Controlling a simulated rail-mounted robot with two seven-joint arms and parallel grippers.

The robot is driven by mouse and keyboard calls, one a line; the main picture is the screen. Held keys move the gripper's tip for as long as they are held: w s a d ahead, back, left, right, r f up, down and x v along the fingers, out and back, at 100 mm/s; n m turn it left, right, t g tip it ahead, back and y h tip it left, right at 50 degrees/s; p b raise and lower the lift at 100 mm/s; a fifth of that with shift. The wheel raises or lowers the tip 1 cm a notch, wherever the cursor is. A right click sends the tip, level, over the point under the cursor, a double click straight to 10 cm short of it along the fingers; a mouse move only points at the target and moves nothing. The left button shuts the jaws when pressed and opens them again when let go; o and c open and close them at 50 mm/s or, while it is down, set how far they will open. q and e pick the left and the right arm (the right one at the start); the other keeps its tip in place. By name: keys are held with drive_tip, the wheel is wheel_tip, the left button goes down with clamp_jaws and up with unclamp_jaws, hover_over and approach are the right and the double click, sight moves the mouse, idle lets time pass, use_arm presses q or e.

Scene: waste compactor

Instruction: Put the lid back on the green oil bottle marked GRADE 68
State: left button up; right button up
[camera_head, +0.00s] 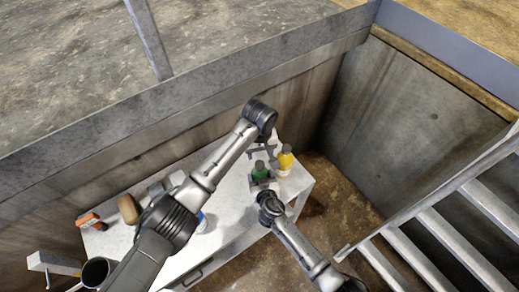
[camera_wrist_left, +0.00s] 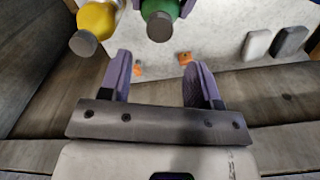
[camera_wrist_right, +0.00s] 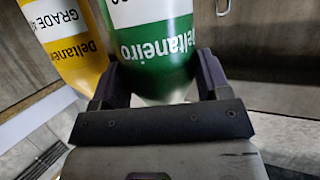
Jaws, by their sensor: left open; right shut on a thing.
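The green bottle (camera_head: 260,172) stands near the right end of the white table. In the right wrist view its green body (camera_wrist_right: 165,45) reads "Deltaneiro"; the grade on its white label is cut off. My right gripper (camera_wrist_right: 158,75) is shut on the bottle, one finger on each side. In the left wrist view the green bottle (camera_wrist_left: 160,8) has a grey round top (camera_wrist_left: 160,27) that looks like a cap. My left gripper (camera_wrist_left: 155,75) is open and empty, apart from the bottle. In the head view it is partly hidden behind its arm. No separate loose lid is clearly visible.
A yellow bottle (camera_head: 285,159) with a grey top stands close beside the green one. The white table (camera_head: 235,220) also holds a brown object (camera_head: 129,208) and an orange tool (camera_head: 90,221) at left. A concrete wall (camera_head: 400,115) and metal stairs (camera_head: 440,225) lie to the right.

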sight(260, 164)
use_arm(q)
drive_tip(key=shift+f, duration=3.9)
drive_tip(key=c, duration=0.9)
drive_tip(key=m, duration=0.6)
drive_tip(key=shift+c, duration=0.2)
drive_tip(key=m, duration=0.5)
drive_tip(key=shift+m, duration=0.3)
drive_tip(key=o, duration=1.1)
drive_tip(key=shift+r, duration=0.1)
wheel_tip(260, 164, up, 12)
drive_tip(key=shift+a+f, duration=0.1)
